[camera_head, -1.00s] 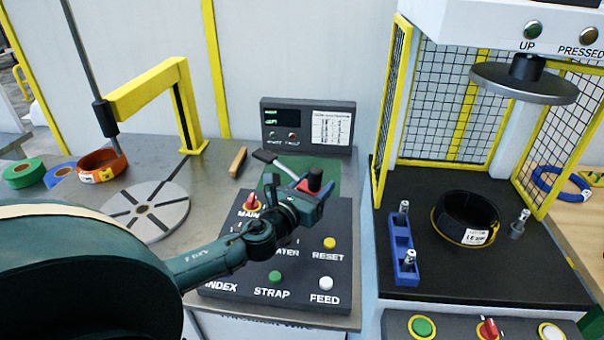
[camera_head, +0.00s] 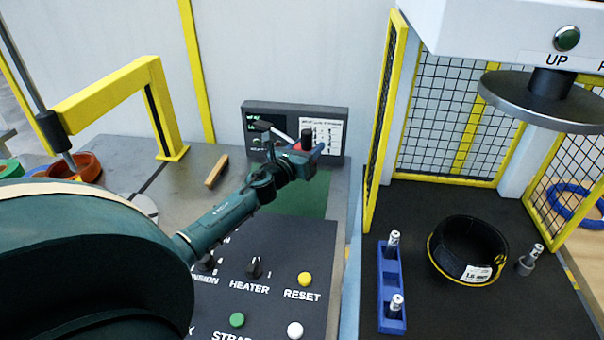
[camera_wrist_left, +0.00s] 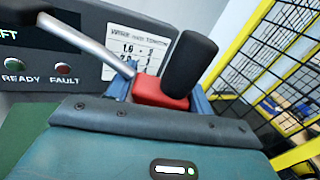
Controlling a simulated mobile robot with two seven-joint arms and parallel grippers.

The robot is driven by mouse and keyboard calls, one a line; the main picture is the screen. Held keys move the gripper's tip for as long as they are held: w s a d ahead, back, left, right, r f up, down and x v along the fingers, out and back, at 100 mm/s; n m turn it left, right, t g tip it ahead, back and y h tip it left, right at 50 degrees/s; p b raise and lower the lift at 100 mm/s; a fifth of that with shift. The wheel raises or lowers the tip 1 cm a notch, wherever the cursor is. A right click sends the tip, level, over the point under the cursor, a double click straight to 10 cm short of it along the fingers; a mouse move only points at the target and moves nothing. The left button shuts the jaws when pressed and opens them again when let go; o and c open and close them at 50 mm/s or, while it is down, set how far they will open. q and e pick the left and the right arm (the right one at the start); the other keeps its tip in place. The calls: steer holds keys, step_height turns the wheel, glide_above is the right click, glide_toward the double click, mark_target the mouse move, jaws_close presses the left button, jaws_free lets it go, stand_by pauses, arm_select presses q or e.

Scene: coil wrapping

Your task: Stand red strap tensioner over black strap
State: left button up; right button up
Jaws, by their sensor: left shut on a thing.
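The red strap tensioner, with a black upright knob and a silver lever, is held in my left gripper (camera_head: 308,158). In the left wrist view its red body (camera_wrist_left: 158,94) sits between the blue fingers, with the black knob (camera_wrist_left: 190,64) rising above and the lever running off to the left. The gripper is raised in front of the display box, above the green pad's far end. I cannot make out a separate black strap. A black ring-shaped coil (camera_head: 467,250) with a white label lies on the press bed at right. My right gripper is out of view.
The display box (camera_head: 335,137) stands close behind the gripper. A button panel (camera_head: 262,285) is in front, and a green pad (camera_head: 313,200) lies below. The yellow-framed press cage (camera_head: 383,125) is to the right. A blue holder (camera_head: 390,290) with metal pegs stands beside the coil.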

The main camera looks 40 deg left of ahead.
arm_select(q)
steer(key=shift+f, duration=3.6)
steer(key=shift+f, duration=0.25)
steer(key=o, duration=1.4)
